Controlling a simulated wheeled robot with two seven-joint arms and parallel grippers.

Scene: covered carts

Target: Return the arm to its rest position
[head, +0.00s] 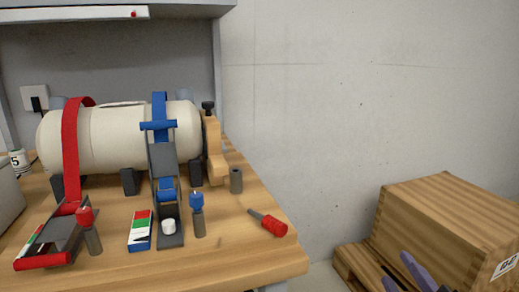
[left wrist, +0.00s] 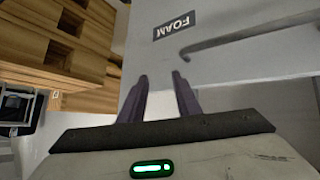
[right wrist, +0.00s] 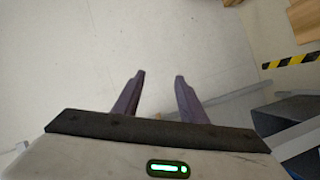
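My right gripper (head: 405,275) shows at the bottom right of the head view, in front of the wooden crate. Its two purple fingers stand apart with nothing between them in the right wrist view (right wrist: 158,95), over pale floor. My left gripper (left wrist: 160,95) is outside the head view. I cannot tell how far that surface is.
A wooden workbench (head: 250,265) holds a cream cylinder (head: 120,140) with red and blue straps (head: 70,150). A red-handled tool (head: 272,225) lies near its right edge. A wooden crate (head: 440,220) stands at right. Stacked wood (left wrist: 60,45) and striped tape (right wrist: 290,61) show in the wrist views.

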